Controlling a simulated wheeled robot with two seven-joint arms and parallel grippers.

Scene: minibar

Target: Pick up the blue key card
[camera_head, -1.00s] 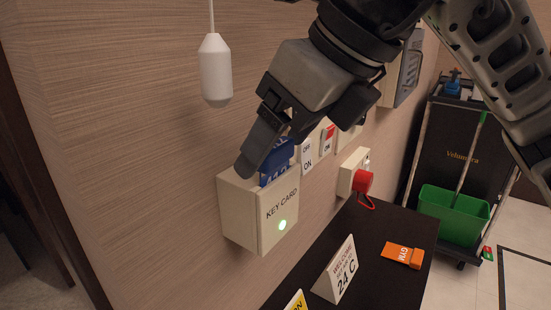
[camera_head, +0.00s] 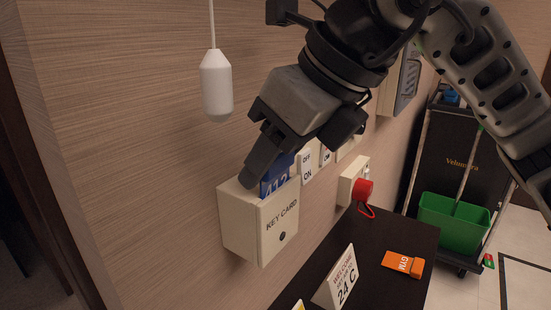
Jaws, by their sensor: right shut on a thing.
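The blue key card (camera_head: 279,177), with the digits 412 in white, stands upright at the top of the cream key card box (camera_head: 262,225) on the wall. My right gripper (camera_head: 262,168) comes down from the upper right and is shut on the card. Its fingers hide part of the card. I cannot tell whether the card's lower edge is still inside the slot or just clear of it. The small round light on the box front is dark. My left gripper is not in view.
A white pendant (camera_head: 215,85) hangs left of my right gripper. A cart with a green bucket (camera_head: 453,218) stands right.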

